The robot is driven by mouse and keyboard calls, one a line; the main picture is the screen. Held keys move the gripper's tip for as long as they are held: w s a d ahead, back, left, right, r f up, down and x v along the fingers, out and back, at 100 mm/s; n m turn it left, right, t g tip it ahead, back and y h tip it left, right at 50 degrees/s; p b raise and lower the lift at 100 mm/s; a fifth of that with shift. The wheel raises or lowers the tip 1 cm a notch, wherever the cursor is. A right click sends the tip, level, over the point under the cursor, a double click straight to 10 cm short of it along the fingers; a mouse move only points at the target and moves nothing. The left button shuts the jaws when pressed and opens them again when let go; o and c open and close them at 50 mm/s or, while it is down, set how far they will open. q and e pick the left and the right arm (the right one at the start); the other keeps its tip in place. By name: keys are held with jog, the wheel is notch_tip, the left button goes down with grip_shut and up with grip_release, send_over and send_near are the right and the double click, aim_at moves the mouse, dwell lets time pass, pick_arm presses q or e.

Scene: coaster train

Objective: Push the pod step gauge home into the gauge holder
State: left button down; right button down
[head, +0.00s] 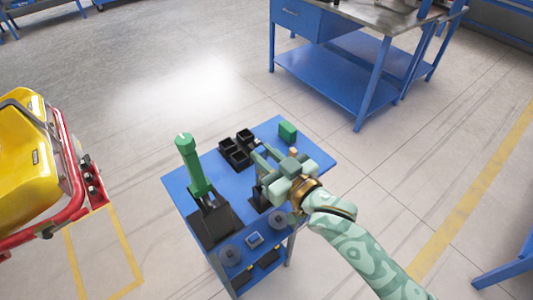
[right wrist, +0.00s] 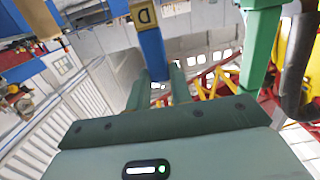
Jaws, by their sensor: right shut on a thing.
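My right gripper (head: 264,157) is over the small blue table, above a black upright block (head: 261,194) that may be the gauge holder. In the right wrist view, my right gripper (right wrist: 160,88) is shut on a blue bar with a tan end marked "D", which I take to be the pod step gauge (right wrist: 152,48). In the head view the gauge is mostly hidden by the gripper, so I cannot tell whether it touches the holder. My left gripper is not in view.
A green upright tool (head: 190,165) stands in a black base (head: 213,225) on the blue table (head: 180,190). Black bins (head: 237,152) and a green block (head: 287,132) sit at the back. A yellow-and-red pod (head: 30,165) stands left.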

aim_at(262, 173)
jog(key=shift+r, duration=0.1)
jog(key=shift+p, duration=0.45)
jog(key=shift+f+b, duration=2.15)
jog(key=shift+f, duration=1.75)
dwell(0.5)
jog(key=shift+c, duration=1.9)
grip_release()
jog(key=shift+s, duration=0.1)
